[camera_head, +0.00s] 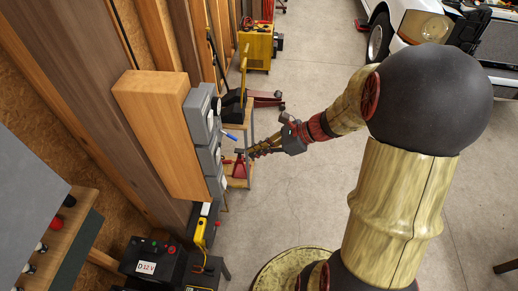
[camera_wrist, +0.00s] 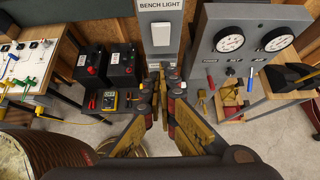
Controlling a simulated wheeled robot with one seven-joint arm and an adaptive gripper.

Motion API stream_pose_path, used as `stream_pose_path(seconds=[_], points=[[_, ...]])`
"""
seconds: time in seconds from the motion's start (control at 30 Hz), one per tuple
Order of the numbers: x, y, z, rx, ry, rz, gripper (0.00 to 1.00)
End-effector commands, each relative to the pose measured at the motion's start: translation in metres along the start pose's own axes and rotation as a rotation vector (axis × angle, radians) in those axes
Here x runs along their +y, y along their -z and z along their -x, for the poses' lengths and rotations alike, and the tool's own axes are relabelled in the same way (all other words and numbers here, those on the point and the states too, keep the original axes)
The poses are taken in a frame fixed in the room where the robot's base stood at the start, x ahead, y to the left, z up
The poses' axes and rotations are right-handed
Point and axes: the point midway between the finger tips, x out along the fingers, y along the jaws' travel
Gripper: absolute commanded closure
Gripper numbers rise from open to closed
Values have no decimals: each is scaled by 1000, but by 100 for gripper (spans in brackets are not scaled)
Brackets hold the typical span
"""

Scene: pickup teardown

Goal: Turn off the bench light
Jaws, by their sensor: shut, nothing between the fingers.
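In the wrist view, a grey switch box (camera_wrist: 158,52) labelled BENCH LIGHT is on the wall at top centre, with a white rocker (camera_wrist: 160,33) on its front. Whether the rocker is on or off I cannot tell. My gripper (camera_wrist: 163,78) is shut and empty. Its fingertips appear below the rocker in the picture, and the gap to the box is hard to judge. In the head view my gripper (camera_head: 252,153) is to the right of the grey boxes (camera_head: 199,116) on the wooden block. The rocker cannot be made out there.
A grey gauge panel (camera_wrist: 240,50) with dials and coloured levers stands right of the switch box. Black batteries (camera_wrist: 122,66) and a yellow multimeter (camera_wrist: 109,100) are on the left. A red and black tool stands on a low wooden stand (camera_wrist: 237,103). Open floor (camera_head: 300,195) lies to the right.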

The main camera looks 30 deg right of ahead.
Motion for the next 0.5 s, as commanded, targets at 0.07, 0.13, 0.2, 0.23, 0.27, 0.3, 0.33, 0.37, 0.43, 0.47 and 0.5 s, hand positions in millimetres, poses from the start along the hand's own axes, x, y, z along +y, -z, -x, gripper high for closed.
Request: stream_pose_path(seconds=[0.07,0.13,0.2,0.23,0.27,0.3,0.33,0.37,0.43,0.47,0.5], points=[[1,0,-17,1,-5,0,100],[2,0,-32,1,-6,0,100],[2,0,-45,0,-5,0,100],[1,0,-51,0,-4,-1,100],[2,0,-56,1,-5,-1,100],[2,0,-63,1,-5,0,100],[1,-6,-65,1,-3,3,100],[1,-10,-68,1,-3,3,100],[0,-16,-74,0,-2,2,100],[0,-19,-76,0,-3,2,100],[0,-21,-79,0,-2,2,100]])
